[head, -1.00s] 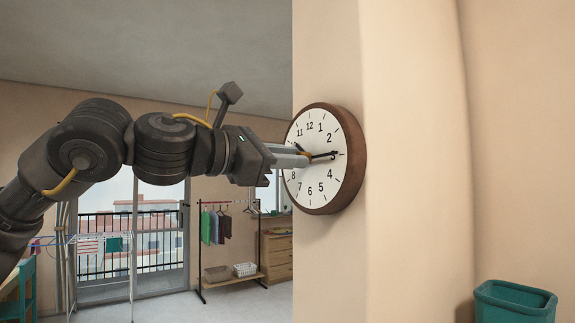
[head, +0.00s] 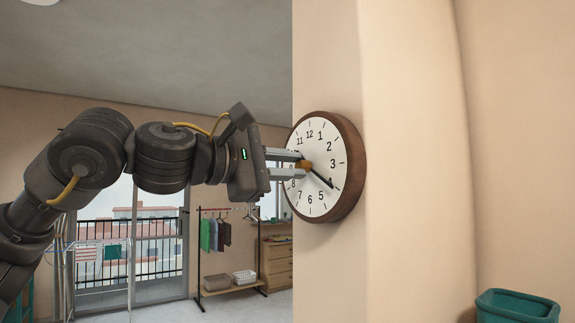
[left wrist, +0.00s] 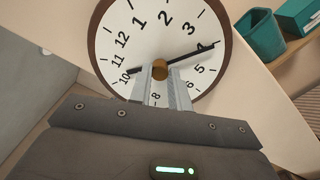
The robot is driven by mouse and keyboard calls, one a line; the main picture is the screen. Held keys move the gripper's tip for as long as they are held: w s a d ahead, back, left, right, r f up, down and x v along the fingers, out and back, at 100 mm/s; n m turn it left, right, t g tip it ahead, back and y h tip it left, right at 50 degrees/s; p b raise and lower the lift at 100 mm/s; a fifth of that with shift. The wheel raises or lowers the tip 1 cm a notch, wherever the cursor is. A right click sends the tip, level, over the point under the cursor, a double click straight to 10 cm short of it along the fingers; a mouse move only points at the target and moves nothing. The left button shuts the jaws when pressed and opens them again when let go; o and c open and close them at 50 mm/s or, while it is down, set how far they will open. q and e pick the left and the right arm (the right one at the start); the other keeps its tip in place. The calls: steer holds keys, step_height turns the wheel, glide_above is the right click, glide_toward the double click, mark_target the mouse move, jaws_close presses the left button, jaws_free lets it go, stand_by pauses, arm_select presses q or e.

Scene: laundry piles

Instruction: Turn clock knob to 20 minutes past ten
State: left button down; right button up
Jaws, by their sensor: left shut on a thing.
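A round wall clock (head: 346,135) with a brown rim and white face hangs on the beige wall; it also shows in the left wrist view (left wrist: 185,18). Its orange-brown centre knob (left wrist: 160,72) sits between the fingers of my left gripper (head: 301,163), which is shut on it. The long black hand (head: 320,178) points at the 4, covering most of that numeral. In the left wrist view, the short hand (left wrist: 134,71) points close to the 10. My fingers hide part of the face around the 7 to 9. My right gripper is not in view.
A teal bin (head: 517,306) stands at the lower right. A clothes rack (head: 231,250) with hanging garments, a wooden dresser (head: 278,262) and a balcony window are far behind my left arm. The wall beside the clock is bare.

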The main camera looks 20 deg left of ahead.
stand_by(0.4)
arm_select(q)
steer(key=c, duration=1.3)
jaws_free()
steer(key=b+v, duration=0.4)
steer(key=v, duration=0.6)
steer(key=shift+s+a, duration=0.25)
steer(key=shift+s, duration=0.05)
